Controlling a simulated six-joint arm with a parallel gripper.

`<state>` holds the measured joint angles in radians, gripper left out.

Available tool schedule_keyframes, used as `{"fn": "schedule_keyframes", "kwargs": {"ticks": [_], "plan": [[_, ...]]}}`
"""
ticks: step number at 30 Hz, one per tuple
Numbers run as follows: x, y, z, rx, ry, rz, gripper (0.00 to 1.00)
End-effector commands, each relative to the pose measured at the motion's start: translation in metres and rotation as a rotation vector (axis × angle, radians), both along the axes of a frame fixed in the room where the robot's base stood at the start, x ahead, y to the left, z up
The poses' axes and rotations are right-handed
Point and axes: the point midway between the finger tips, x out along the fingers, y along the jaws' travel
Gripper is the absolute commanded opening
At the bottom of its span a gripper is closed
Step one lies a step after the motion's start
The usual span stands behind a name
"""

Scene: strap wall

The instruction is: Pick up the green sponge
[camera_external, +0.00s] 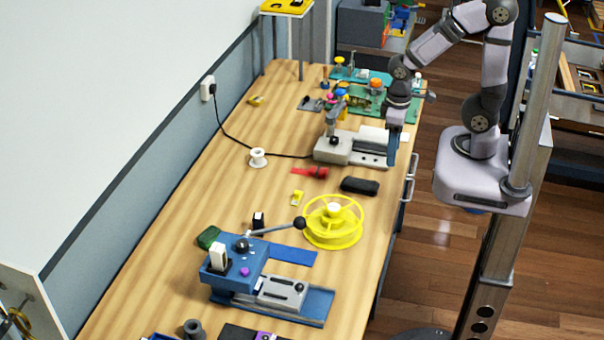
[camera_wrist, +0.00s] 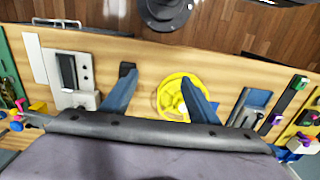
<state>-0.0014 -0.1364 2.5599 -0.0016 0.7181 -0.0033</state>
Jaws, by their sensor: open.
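The green sponge (camera_external: 208,237) is a small dark green block on the wooden workbench, against the left back corner of the blue machine. I cannot make it out in the wrist view. My gripper (camera_external: 392,146) is far from it, at the right edge of the bench beside the grey machine. In the wrist view my gripper (camera_wrist: 159,86) has its two blue fingers spread apart, with nothing between them but bare wood and part of the yellow spool behind.
The blue machine (camera_external: 236,262) with a black-knobbed lever (camera_external: 299,223) stands next to the sponge. A yellow spool (camera_external: 333,222), a black case (camera_external: 360,186), a red tool (camera_external: 310,172) and a white spool (camera_external: 258,158) lie farther up. The bench's left strip is mostly clear, along the wall.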

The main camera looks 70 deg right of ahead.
Motion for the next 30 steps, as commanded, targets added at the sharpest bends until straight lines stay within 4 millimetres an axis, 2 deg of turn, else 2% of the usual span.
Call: {"fn": "schedule_keyframes", "kwargs": {"ticks": [5, 6, 7, 15, 19, 23, 26, 30], "plan": [[0.0, 0.0, 0.0, 0.0, 0.0, 0.0, 0.55], [0.0, 0.0, 0.0, 0.0, 0.0, 0.0, 0.45], [0.0, 0.0, 0.0, 0.0, 0.0, 0.0, 0.45], [0.0, 0.0, -0.001, 0.001, 0.0, -0.002, 0.45], [0.009, 0.003, -0.006, 0.016, 0.002, -0.044, 0.45], [0.035, 0.012, -0.021, 0.061, 0.005, -0.168, 0.45], [0.067, 0.024, -0.038, 0.123, 0.014, -0.323, 0.45], [0.128, 0.046, -0.066, 0.248, 0.046, -0.597, 0.45]]}}
